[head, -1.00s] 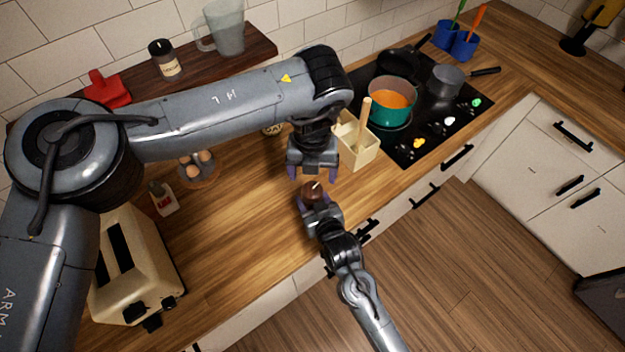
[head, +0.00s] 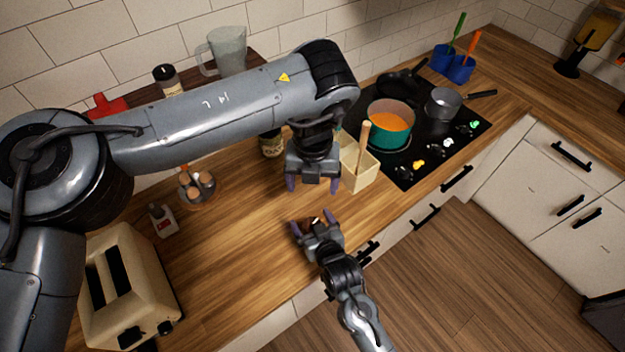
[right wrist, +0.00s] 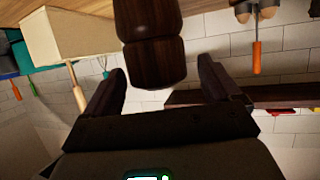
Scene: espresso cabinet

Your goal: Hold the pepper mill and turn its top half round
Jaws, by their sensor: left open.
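The pepper mill is dark brown wood. In the right wrist view the mill (right wrist: 152,55) comes in from the top, between the two fingers, with visible gaps beside it. In the head view only a small part of the mill (head: 314,221) shows at the right gripper. My right gripper (head: 314,220) is open around the mill near the counter's front edge; its fingers also show in the right wrist view (right wrist: 160,85). My left gripper (head: 312,185) is open and empty, pointing down, just behind the mill and apart from it.
A cream utensil box (head: 359,172) with a wooden handle stands close right of my left gripper. The stove with an orange-filled pot (head: 390,122) lies further right. An egg holder (head: 197,188), a small bottle (head: 162,220) and a toaster (head: 128,288) stand left. The counter between is clear.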

